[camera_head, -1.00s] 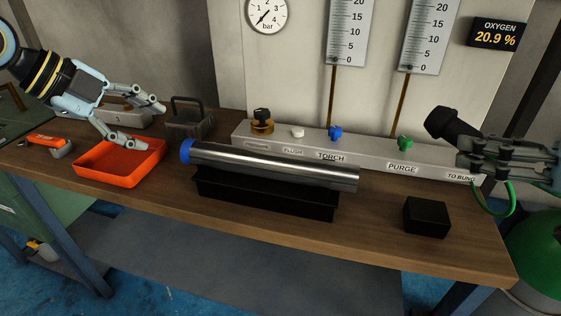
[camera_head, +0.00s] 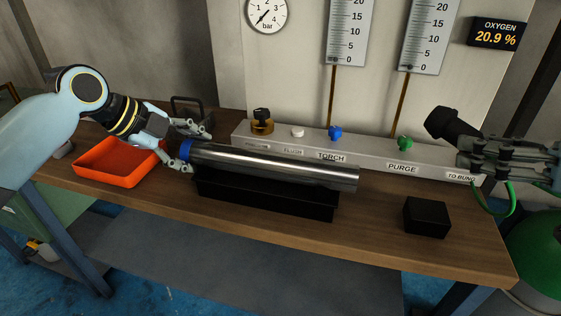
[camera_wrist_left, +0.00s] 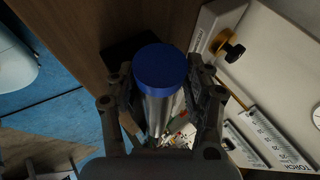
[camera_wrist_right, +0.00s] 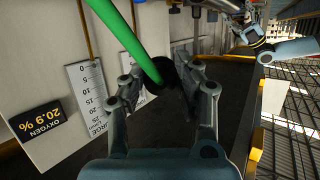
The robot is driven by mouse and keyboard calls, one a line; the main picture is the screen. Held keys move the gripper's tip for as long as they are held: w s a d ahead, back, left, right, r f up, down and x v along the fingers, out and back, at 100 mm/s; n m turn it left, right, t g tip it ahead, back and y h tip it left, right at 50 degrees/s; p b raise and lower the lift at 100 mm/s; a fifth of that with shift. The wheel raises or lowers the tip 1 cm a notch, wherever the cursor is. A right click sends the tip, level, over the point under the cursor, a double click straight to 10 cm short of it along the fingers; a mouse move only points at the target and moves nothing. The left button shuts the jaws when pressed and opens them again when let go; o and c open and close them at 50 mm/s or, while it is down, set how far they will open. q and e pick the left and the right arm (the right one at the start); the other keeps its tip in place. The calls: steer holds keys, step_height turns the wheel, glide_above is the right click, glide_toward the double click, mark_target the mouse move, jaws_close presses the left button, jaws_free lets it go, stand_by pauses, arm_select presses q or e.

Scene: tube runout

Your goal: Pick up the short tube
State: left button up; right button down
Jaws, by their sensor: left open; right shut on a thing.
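A steel tube (camera_head: 275,165) with a blue cap (camera_head: 186,149) on its left end lies on a long black support (camera_head: 265,194). I cannot tell whether it is one tube or two end to end. My left gripper (camera_head: 195,148) is open at the capped end. In the left wrist view, its fingers (camera_wrist_left: 162,85) stand on either side of the blue cap (camera_wrist_left: 160,66) and tube; contact cannot be told. My right gripper (camera_head: 463,150) is shut on a black bung (camera_head: 440,122), held up at the right; a green hose (camera_wrist_right: 132,42) meets the bung.
An orange tray (camera_head: 118,170) sits left of the tube, below my left arm. A grey valve manifold (camera_head: 365,160) with coloured knobs runs behind the tube. A black block (camera_head: 427,217) stands at the right. The wooden bench front is clear.

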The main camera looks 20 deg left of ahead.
arm_select(q)
steer(key=shift+c, duration=0.3)
jaws_close()
step_height(320, 180, up, 10)
steer(key=shift+f, duration=4.75)
steer(key=shift+f, duration=0.15)
steer(key=o, duration=0.6)
jaws_free()
steer(key=shift+s+f, duration=0.1)
steer(key=shift+c, duration=0.2)
